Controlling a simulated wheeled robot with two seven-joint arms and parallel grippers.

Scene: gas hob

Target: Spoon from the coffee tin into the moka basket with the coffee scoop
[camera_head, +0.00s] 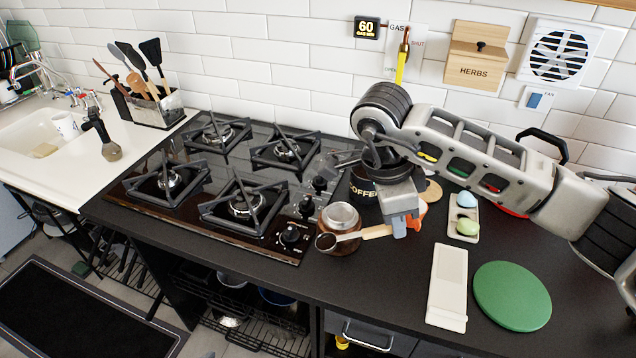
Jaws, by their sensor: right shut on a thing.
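The coffee tin (362,194) is dark with pale "COFFEE" lettering and stands at the right of the hob, partly hidden behind my right arm. A round silver part, seemingly the moka basket (341,215), sits on a brown round base just in front of the tin. My right gripper (400,228) points down and is shut on the pale handle of the coffee scoop (374,233). The scoop's bowl is dark inside and lies at the front left of the basket in the picture. I cannot tell whether it touches the base. My left gripper is out of view.
The gas hob (222,230) with its pan supports lies to the left. An orange thing (421,213) is beside the gripper. To the right are an egg tray (466,239), a white slab (448,285) and a green round board (511,295). The front counter strip is clear.

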